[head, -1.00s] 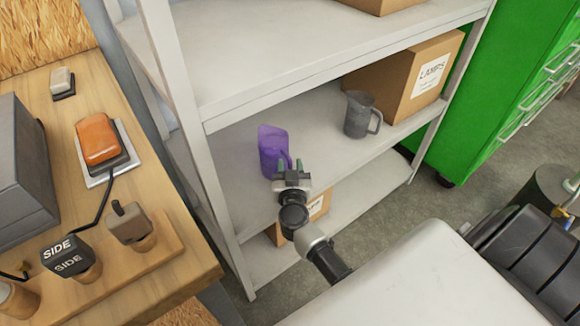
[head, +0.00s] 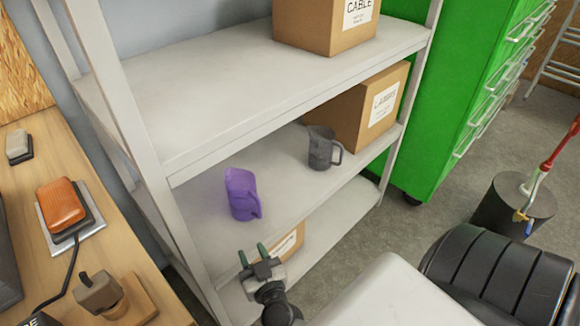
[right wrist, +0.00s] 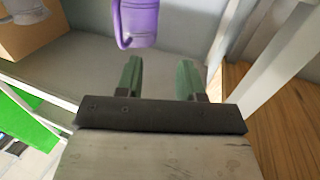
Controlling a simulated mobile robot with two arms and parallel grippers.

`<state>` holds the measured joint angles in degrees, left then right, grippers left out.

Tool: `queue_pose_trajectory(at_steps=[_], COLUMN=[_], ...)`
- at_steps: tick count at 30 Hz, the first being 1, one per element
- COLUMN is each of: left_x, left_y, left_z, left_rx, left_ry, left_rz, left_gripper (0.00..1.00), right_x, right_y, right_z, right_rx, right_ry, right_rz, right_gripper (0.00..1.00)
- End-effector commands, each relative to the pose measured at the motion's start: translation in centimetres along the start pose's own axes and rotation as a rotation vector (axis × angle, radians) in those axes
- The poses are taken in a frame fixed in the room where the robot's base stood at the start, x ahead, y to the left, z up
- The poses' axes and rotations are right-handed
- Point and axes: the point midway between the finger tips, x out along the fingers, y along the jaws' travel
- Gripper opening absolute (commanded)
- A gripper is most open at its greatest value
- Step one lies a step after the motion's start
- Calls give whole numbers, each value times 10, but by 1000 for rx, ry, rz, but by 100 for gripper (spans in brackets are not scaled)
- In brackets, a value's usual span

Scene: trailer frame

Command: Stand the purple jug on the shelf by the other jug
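The purple jug (head: 242,194) stands on the middle shelf (head: 290,195), near its left end, a little tilted in the picture. The grey jug (head: 322,148) stands on the same shelf, further right. My right gripper (head: 253,255) is in front of the shelf's front edge, apart from the purple jug, with its green fingers spread and nothing between them. In the right wrist view the purple jug (right wrist: 138,20) is beyond the open fingertips (right wrist: 160,70), to the upper left. My left gripper is not in view.
A box marked LAMPS (head: 372,110) stands behind the grey jug. The upper shelf (head: 230,90) and its posts bound the space above and at the sides. A workbench (head: 110,250) is at left, a green cabinet (head: 450,90) at right.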

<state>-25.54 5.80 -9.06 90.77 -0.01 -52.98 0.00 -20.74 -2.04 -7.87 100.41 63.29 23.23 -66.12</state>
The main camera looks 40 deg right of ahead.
Motion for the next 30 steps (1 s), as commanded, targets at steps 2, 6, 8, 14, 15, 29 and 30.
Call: queue_pose_trajectory(at_steps=[2,6,8,14,15,29,30], left_x=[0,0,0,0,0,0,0], left_y=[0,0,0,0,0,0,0], left_z=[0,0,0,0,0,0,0], left_rx=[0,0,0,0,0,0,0], left_ry=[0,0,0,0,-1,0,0], left_rz=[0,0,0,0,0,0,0], left_gripper=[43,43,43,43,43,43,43], right_x=[-10,-53,-78,-147,-156,-174,-174], right_y=[-25,-52,-47,6,16,41,40], right_z=[26,100,134,209,215,226,226], right_rx=[-19,-74,-109,-244,-265,-313,-313], right_ry=[-84,-424,-612,-1136,-1199,-1329,-1329], right_rz=[-199,-501,-559,-476,-441,-342,-343], right_gripper=[38,38,38,38,38,38,38])
